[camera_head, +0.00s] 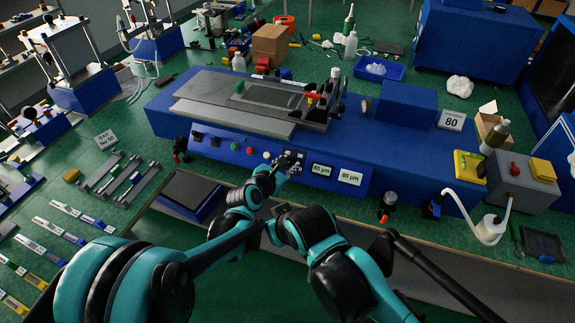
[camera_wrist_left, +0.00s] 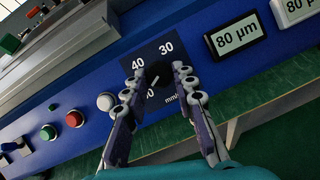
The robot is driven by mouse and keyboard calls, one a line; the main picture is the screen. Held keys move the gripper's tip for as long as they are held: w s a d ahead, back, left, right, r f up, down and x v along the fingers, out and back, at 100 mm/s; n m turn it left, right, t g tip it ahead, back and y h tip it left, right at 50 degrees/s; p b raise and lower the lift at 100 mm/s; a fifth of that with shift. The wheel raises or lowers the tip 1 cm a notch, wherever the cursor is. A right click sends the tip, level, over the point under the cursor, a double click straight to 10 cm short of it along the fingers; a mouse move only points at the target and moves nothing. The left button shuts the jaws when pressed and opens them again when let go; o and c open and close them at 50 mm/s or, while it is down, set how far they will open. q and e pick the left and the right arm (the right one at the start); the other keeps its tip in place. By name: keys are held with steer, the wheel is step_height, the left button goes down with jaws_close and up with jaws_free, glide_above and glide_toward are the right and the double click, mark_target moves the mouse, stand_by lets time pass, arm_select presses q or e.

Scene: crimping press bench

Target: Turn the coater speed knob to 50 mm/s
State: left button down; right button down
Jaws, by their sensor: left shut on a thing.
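The coater speed knob (camera_wrist_left: 157,76) is a dark round knob on a dark dial plate (camera_wrist_left: 167,51) in the left wrist view. The knob's pale mark seems to slant toward the partly hidden number at lower left. My left gripper (camera_wrist_left: 160,78) has one finger on each side of the knob and is shut on it. In the head view my left gripper (camera_head: 285,164) is at the coater's front panel and hides most of the dial. My right gripper is not in view.
The blue coater (camera_head: 395,133) has two 80 µm displays (camera_head: 350,177) right of the dial. A red button (camera_head: 250,150), a green button (camera_head: 234,146) and a white button (camera_head: 267,155) sit left of it. A dark-topped blue box (camera_head: 189,190) stands in front.

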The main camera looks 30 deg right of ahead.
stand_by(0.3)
arm_select(q)
steer(key=c, duration=1.2)
jaws_free()
steer(key=v, duration=1.2)
steer(key=shift+s, duration=0.1)
steer(key=shift+d, duration=0.1)
